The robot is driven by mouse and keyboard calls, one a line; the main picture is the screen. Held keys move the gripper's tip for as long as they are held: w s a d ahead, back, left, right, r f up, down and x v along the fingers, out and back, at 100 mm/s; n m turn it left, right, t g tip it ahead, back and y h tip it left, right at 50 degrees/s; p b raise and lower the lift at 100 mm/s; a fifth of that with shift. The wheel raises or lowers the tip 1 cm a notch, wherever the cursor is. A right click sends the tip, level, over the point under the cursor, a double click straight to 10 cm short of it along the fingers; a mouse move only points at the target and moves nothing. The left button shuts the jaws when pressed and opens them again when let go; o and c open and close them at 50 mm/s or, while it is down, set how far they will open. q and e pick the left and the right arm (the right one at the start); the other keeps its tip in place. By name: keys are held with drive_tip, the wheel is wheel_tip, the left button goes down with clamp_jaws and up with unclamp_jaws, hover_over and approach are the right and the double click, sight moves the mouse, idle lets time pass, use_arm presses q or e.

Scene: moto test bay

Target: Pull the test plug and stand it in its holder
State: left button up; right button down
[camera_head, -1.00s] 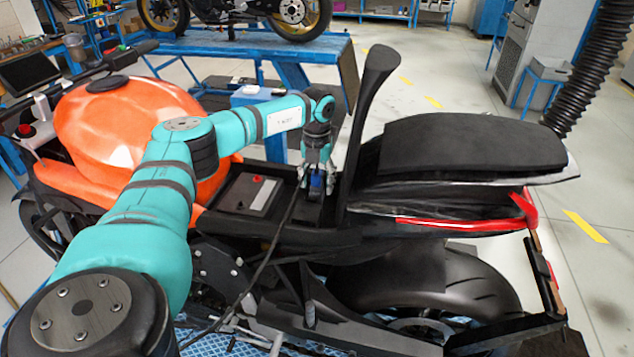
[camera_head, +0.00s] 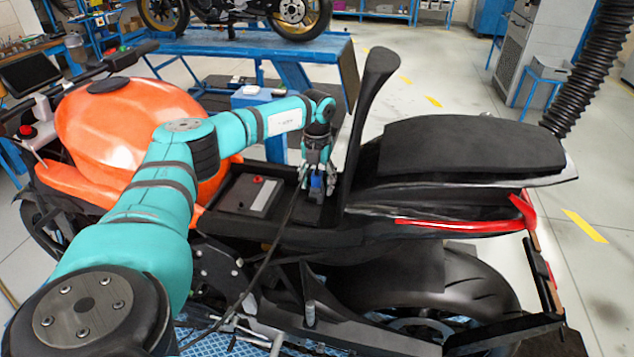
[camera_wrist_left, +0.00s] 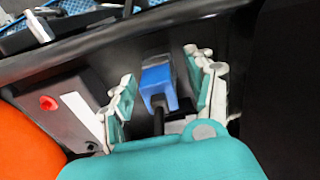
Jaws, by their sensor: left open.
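The test plug (camera_head: 316,184) is blue with a dark cable. It sits upright in the black bay under the motorcycle's raised seat. In the left wrist view the plug (camera_wrist_left: 158,88) stands between the fingers, with its cable running toward the palm. My left gripper (camera_head: 317,174) is open around the plug, with a finger on each side. I cannot make out the holder. My right gripper is not in view.
A battery (camera_head: 247,194) with a red terminal lies left of the plug. The black seat flap (camera_head: 370,110) stands upright just right of the gripper. The orange tank (camera_head: 125,125) is to the left and the tail seat (camera_head: 470,145) to the right. A blue lift table (camera_head: 250,47) stands behind.

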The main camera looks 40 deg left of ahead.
sight(317, 173)
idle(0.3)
use_arm(q)
clamp_jaws()
drive_tip(key=shift+r, duration=0.15)
idle(0.3)
drive_tip(key=shift+r+p, duration=2.8)
drive_tip(key=shift+p, duration=0.05)
drive_tip(key=shift+r, duration=0.1)
drive_tip(key=shift+r, duration=0.1)
drive_tip(key=shift+r+p, duration=2.1)
drive_tip(key=shift+r, duration=0.3)
